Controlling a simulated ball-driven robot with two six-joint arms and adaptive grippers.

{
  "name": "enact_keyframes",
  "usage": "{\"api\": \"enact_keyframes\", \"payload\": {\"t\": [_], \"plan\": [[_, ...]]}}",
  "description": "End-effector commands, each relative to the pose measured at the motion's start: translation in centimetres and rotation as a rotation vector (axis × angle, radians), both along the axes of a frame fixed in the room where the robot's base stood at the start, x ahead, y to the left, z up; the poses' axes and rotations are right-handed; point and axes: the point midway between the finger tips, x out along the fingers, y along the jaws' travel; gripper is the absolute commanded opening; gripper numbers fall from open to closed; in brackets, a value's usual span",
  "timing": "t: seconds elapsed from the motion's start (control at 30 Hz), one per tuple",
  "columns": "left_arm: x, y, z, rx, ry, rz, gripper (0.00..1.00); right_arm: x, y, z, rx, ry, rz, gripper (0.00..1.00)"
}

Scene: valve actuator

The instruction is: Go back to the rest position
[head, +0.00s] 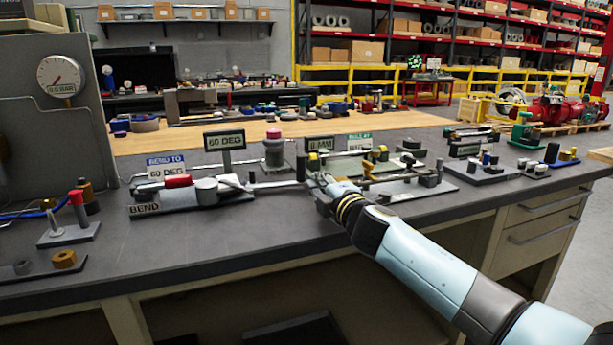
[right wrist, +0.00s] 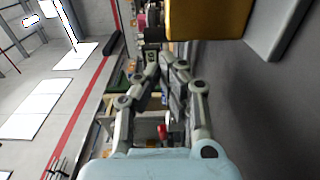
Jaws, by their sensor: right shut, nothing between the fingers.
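My right gripper (head: 315,181) is over the front middle of the dark workbench (head: 300,226), beside a small fixture plate with brass-coloured parts (head: 372,172). The arm hides part of it in the head view. In the right wrist view the right gripper (right wrist: 164,62) has its fingers drawn together, shut and empty. A yellow block (right wrist: 205,18) is close beside the fingers there. My left gripper is not in view.
A bending fixture (head: 190,198) marked BEND, with a red-gripped lever, stands left of the gripper. A gauge panel (head: 62,75) rises at left. Bare bench top lies along the front edge.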

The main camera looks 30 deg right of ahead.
Motion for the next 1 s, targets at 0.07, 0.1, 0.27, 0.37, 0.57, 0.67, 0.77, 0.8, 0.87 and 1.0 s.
{"api": "enact_keyframes", "payload": {"t": [0.07, 0.1, 0.27, 0.37, 0.57, 0.67, 0.77, 0.8, 0.87, 1.0], "plan": [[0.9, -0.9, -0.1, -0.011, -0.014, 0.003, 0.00, -1.5, -0.3, -0.1, -0.003, 0.001, 0.000, 0.00], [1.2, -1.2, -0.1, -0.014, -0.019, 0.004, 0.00, -2.2, -0.4, -0.1, -0.002, 0.001, 0.000, 0.00], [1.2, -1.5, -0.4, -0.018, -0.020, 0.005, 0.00, -4.1, -0.8, -0.1, -0.001, 0.001, 0.000, 0.00], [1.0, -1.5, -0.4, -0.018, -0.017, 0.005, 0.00, -4.6, -0.9, 0.0, -0.001, 0.000, 0.000, 0.00], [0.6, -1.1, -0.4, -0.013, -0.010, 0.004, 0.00, -4.8, -0.9, 0.0, 0.006, 0.001, -0.004, 0.00], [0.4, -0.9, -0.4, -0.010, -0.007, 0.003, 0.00, -6.0, -1.0, -0.5, 0.077, 0.012, -0.047, 0.00], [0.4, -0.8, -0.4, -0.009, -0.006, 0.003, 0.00, -9.3, -1.1, -2.0, 0.263, 0.058, -0.163, 0.00], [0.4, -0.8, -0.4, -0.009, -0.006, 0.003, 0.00, -11.2, -1.1, -3.0, 0.364, 0.091, -0.225, 0.00], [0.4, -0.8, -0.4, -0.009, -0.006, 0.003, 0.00, -14.7, -0.6, -4.8, 0.527, 0.158, -0.325, 0.00], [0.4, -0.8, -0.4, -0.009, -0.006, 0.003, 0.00, -22.4, 1.8, -8.2, 0.834, 0.341, -0.521, 0.00]]}}
